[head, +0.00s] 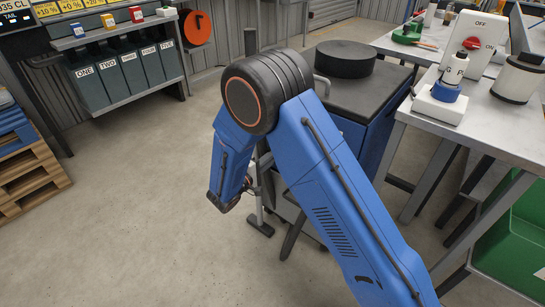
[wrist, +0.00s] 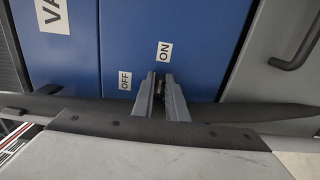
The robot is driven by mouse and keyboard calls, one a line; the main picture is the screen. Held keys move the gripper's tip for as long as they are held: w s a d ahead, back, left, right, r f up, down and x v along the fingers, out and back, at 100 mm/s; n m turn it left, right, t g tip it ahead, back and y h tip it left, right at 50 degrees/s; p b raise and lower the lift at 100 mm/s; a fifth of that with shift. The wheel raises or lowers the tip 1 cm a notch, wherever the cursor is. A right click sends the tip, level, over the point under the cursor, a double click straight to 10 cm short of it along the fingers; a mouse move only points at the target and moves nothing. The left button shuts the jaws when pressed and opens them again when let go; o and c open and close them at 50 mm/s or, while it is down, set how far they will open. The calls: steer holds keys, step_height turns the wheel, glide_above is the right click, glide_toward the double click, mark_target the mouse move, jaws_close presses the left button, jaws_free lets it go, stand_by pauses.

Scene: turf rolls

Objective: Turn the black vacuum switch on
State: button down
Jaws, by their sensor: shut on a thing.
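My gripper (wrist: 161,84) is in front of a blue cabinet panel (wrist: 200,35) in the wrist view. Its two grey fingers are close together, with a small dark piece (wrist: 160,86) between them, which looks like the black vacuum switch. The fingers hide most of it, so I cannot tell its setting. A white ON label (wrist: 164,51) is just beyond the fingertips, and an OFF label (wrist: 125,80) is to their left. A larger label (wrist: 52,14) beginning "VA" is at the upper left. In the head view, my arm hides the fingers and switch.
The blue cabinet (head: 403,105) with a black disc (head: 345,58) on top stands beyond my arm. A metal table (head: 500,125) with a red switch box (head: 474,43) is at right, above a green bin (head: 515,240). Pallets (head: 35,180) are at left. The floor between is clear.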

steer(key=shift+f, duration=0.1)
stand_by(0.3)
steer(key=c, duration=1.8)
jaws_free()
steer(key=shift+o, duration=0.2)
steer(key=shift+s, duration=0.1)
steer(key=v, duration=1.7)
steer(key=shift+s+a, duration=0.1)
steer(key=shift+a, duration=0.05)
